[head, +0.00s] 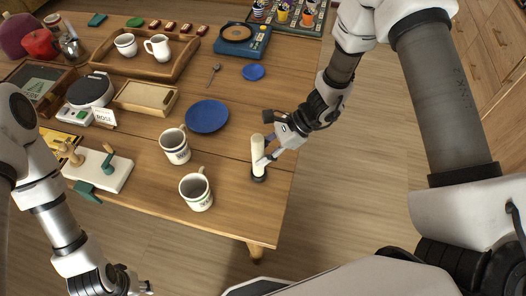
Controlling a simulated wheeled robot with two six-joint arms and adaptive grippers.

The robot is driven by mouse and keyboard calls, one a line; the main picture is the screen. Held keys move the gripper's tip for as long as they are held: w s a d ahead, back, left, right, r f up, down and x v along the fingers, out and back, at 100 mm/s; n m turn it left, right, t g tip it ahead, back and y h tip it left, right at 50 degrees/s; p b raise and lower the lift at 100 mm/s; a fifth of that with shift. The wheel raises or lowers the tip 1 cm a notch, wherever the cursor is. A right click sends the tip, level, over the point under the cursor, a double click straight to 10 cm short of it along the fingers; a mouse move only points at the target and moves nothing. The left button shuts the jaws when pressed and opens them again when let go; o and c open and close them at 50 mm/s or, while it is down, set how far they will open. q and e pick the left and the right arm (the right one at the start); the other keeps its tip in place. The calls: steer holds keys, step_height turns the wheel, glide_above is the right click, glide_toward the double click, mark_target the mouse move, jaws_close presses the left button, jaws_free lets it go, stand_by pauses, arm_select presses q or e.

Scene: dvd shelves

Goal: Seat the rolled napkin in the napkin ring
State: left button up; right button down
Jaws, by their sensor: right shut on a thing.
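The rolled napkin (257,150) is a cream cylinder standing upright near the right edge of the wooden table. My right gripper (265,142) reaches in from the right and is shut on the napkin. A small dark ring-like piece (258,178), probably the napkin ring, is at the napkin's lower end. I cannot tell how deep the napkin sits in it, or whether it only stands above it. My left gripper (136,284) is low at the bottom edge, off the table, and its fingers are too small to read.
Two white mugs (196,192) (175,147) and a blue plate (206,116) stand left of the napkin. A white board with pegs (112,176) lies farther left. A wooden tray (146,64) with cups is at the back. The table in front of the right gripper is clear.

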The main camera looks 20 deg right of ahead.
steer(key=shift+f+b, duration=1.1)
steer(key=shift+f, duration=0.15)
steer(key=c, duration=0.7)
jaws_free()
steer(key=shift+r, duration=0.1)
steer(key=v, duration=1.2)
